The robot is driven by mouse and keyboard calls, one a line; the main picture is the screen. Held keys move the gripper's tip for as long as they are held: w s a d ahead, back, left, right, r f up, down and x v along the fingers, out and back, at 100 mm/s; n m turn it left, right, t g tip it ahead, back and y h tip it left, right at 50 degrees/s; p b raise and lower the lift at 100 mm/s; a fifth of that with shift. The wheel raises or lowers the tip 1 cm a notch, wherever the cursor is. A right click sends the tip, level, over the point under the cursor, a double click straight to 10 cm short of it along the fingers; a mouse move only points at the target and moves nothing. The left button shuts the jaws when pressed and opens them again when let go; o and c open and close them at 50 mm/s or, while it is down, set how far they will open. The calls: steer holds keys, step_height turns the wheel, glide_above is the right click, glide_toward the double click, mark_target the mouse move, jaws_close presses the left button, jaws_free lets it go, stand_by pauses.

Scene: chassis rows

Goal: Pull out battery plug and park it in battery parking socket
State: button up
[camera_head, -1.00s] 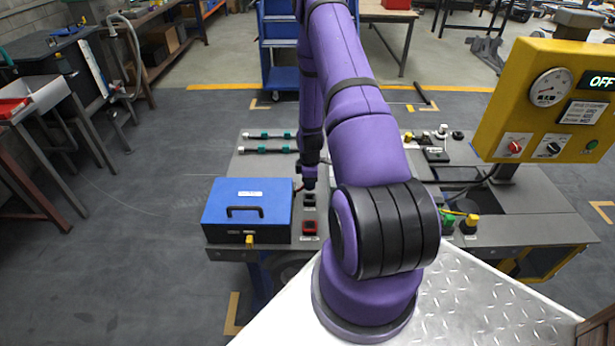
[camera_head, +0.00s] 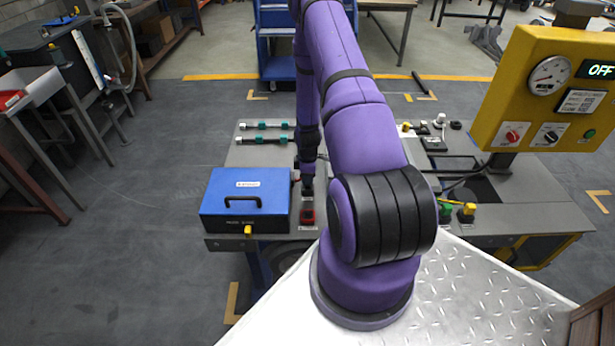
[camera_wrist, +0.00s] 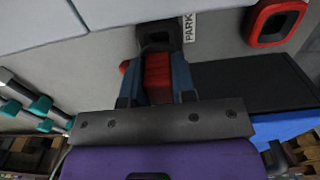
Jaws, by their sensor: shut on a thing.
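The red plug (camera_wrist: 158,82) is between the two blue-grey fingers of my gripper (camera_wrist: 155,72), which is shut on it. The dark socket (camera_wrist: 152,28) with the PARK label (camera_wrist: 189,27) lies straight ahead of the plug's front end in the wrist view. I cannot tell how far the plug is in that socket. A red-rimmed square socket (camera_wrist: 255,20) stands empty to its right; it also shows in the head view (camera_head: 307,217). In the head view my gripper (camera_head: 307,185) is low over the bench and hides the plug and most of the dark socket.
A blue box (camera_head: 245,207) with a black handle stands left of the sockets. Two rods with green fittings (camera_head: 262,125) lie behind it. A yellow panel (camera_head: 515,80) reading OFF stands at the right, with green and yellow buttons (camera_head: 466,211) below.

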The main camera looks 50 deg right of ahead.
steer(key=shift+f, duration=1.3)
stand_by(0.5)
steer(key=o, duration=1)
step_height(320, 180, up, 11)
steer(key=shift+f, duration=0.15)
stand_by(0.4)
